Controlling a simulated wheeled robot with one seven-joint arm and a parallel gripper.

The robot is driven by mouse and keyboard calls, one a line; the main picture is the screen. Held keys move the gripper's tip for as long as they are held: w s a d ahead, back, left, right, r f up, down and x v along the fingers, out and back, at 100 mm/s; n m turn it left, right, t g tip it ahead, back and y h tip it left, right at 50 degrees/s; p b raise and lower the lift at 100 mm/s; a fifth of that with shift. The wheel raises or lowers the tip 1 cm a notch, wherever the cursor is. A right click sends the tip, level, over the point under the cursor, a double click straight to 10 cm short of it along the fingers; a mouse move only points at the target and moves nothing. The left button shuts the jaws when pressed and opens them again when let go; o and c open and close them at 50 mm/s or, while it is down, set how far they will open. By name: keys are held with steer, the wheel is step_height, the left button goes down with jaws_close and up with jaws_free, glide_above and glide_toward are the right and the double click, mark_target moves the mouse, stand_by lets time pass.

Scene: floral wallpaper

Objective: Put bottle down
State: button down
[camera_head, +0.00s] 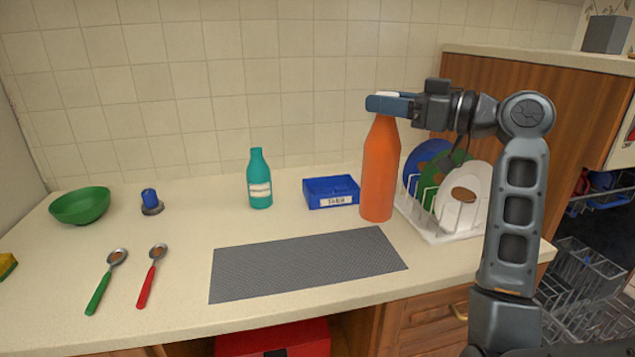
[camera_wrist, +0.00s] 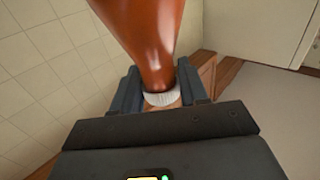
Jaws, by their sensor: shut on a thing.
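An orange bottle (camera_head: 379,175) with a white cap is upright at the back of the counter (camera_head: 310,216), between the blue box and the dish rack. My gripper (camera_head: 391,104) is shut on its top, coming from the right. I cannot tell whether its base touches the counter. In the wrist view the orange bottle (camera_wrist: 147,35) runs up the picture, with its white cap end between the fingers of my gripper (camera_wrist: 160,88). A teal bottle (camera_head: 259,181) with a pale label stands upright further left.
A blue labelled box (camera_head: 331,191) is just left of the orange bottle. A white rack (camera_head: 452,232) with plates stands to its right. A grey mat (camera_head: 305,264) lies bare in front. A green bowl (camera_head: 80,205), a blue-handled item (camera_head: 150,201) and two spoons (camera_head: 150,276) are left.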

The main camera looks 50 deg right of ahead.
mark_target(381, 160)
steer(key=w+a+f+p, duration=0.2)
steer(key=w+a+f, duration=0.4)
steer(key=f, duration=0.3)
steer(key=shift+w+a+f, duration=0.2)
steer(key=shift+a+f, duration=0.1)
steer(key=shift+a, duration=0.2)
steer(key=shift+f, duration=0.15)
steer(key=c, duration=0.6)
jaws_free()
steer(key=s+b, duration=0.1)
steer(key=s, duration=0.3)
steer(key=s+d, duration=0.1)
steer(key=s, duration=0.3)
steer(key=s+d+b, duration=0.1)
steer(key=s, duration=0.2)
steer(key=shift+s+d+b, duration=0.15)
steer(key=shift+s+b, duration=0.15)
steer(key=shift+s, duration=0.1)
